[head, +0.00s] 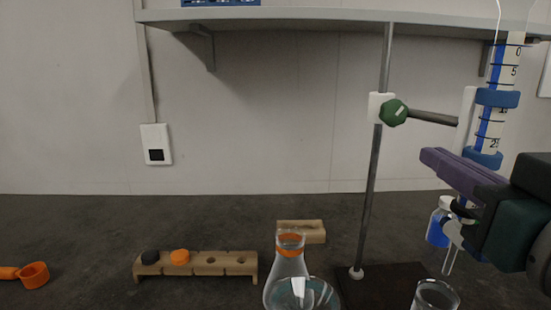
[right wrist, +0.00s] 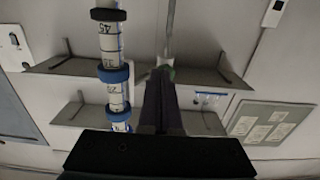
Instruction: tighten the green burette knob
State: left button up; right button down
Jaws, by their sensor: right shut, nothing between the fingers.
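The green burette knob (head: 393,112) is on a white clamp block (head: 377,107) on the upright metal stand rod (head: 368,190). A dark bar runs right from it towards the burette (head: 491,100), a clear tube with a blue stripe, scale marks and blue clamp rings. My right gripper (head: 428,157) comes in from the right, its purple fingers shut and empty, below and right of the knob and apart from it. In the right wrist view the shut fingers (right wrist: 160,78) point towards the rod, with the burette (right wrist: 112,75) to their left; the knob is mostly hidden. My left gripper is not in view.
A flask with an orange band (head: 290,270) stands on the dark bench, with a glass beaker (head: 435,296) by the stand base (head: 395,285). A wooden rack (head: 210,264) holds two caps. A blue-filled bottle (head: 437,228) is behind my gripper. A shelf (head: 300,18) runs above.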

jog(key=w, duration=0.6)
jog(key=shift+w, duration=0.4)
jog(key=shift+a+r, duration=0.25)
jog(key=shift+r, duration=0.15)
jog(key=shift+a+f, duration=0.1)
jog(key=shift+a, duration=0.2)
dwell(0.4)
jog(key=s+a, duration=0.1)
jog(key=s, duration=0.5)
jog(key=shift+f, duration=0.45)
dwell(0.4)
